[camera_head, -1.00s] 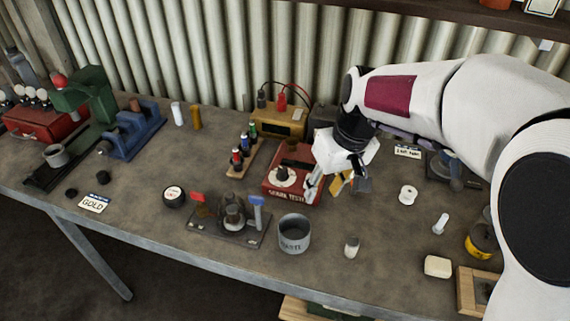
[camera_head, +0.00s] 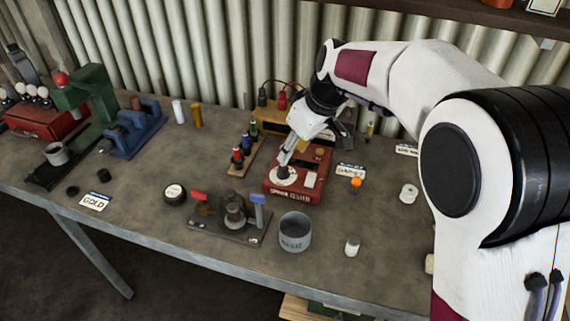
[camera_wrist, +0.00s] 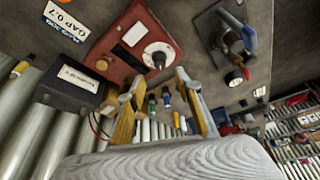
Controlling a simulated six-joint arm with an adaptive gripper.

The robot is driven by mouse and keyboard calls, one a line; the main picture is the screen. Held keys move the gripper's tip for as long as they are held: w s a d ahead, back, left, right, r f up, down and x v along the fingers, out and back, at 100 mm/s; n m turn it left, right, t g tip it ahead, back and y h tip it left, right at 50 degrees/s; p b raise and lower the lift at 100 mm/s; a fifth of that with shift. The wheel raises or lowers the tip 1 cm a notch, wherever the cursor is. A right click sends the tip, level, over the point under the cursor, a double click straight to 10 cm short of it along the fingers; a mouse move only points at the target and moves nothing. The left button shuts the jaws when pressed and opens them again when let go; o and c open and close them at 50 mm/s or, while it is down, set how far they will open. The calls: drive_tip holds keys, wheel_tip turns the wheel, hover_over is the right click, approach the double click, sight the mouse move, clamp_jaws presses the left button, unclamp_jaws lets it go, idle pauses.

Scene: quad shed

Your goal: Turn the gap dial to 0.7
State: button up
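The red spark tester box (camera_head: 310,180) stands mid-bench. Its white round dial (camera_head: 284,176) is on the front left of the top. In the wrist view the dial (camera_wrist: 159,51) shows a dark knob (camera_wrist: 158,59) in its middle; its scale is too small to read. My gripper (camera_head: 284,160) is over the dial, pointing down. In the wrist view my gripper (camera_wrist: 154,84) has its two fingers spread with nothing between them, the tips near the dial's edge. I cannot tell how high above the knob they are. A card reading GAP 0.7 (camera_wrist: 67,18) lies beside the box.
A fixture with red and blue levers (camera_head: 230,220) and a grey tin (camera_head: 295,232) stand in front. An orange ball (camera_head: 356,183) is to the right. The bench beyond it is fairly clear.

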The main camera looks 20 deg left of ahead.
sight(283, 167)
drive_tip(key=shift+f, duration=0.1)
drive_tip(key=shift+x, duration=3.8)
clamp_jaws()
